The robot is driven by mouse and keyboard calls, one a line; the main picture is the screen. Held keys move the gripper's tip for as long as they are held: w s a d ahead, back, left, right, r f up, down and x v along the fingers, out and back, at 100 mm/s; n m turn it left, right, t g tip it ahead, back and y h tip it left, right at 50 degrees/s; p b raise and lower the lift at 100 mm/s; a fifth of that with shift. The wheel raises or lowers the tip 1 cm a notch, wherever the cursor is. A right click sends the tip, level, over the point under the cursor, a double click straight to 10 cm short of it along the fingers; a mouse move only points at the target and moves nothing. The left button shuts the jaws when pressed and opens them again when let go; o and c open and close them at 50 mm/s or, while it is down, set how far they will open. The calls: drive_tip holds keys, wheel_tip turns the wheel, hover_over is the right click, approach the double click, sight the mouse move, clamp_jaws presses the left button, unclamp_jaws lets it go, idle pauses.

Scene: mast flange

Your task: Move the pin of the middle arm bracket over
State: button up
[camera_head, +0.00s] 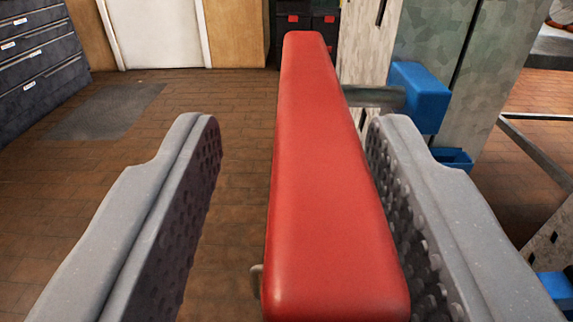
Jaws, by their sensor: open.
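A long red padded bar (325,180) with rounded edges runs from the bottom of the view away toward the back. My gripper (295,125) is open, with one grey ridged finger on each side of the bar. A wide gap lies between the left finger and the bar; the right finger is close beside it, and I cannot tell if they touch. A small metal piece (256,281) shows at the bar's lower left edge, mostly hidden. A grey rod (374,97) shows behind the bar on the right. I cannot tell which piece is the bracket's pin.
A blue block (420,97) sits at the rod's right end, beside a worn pale post (367,45) and a grey-green panel (437,38). Grey drawers (38,50) stand at the far left. A white door (152,32) is at the back.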

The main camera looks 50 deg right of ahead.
drive_tip(key=p+v, duration=0.1)
drive_tip(key=v, duration=1.2)
drive_tip(key=shift+a, duration=0.2)
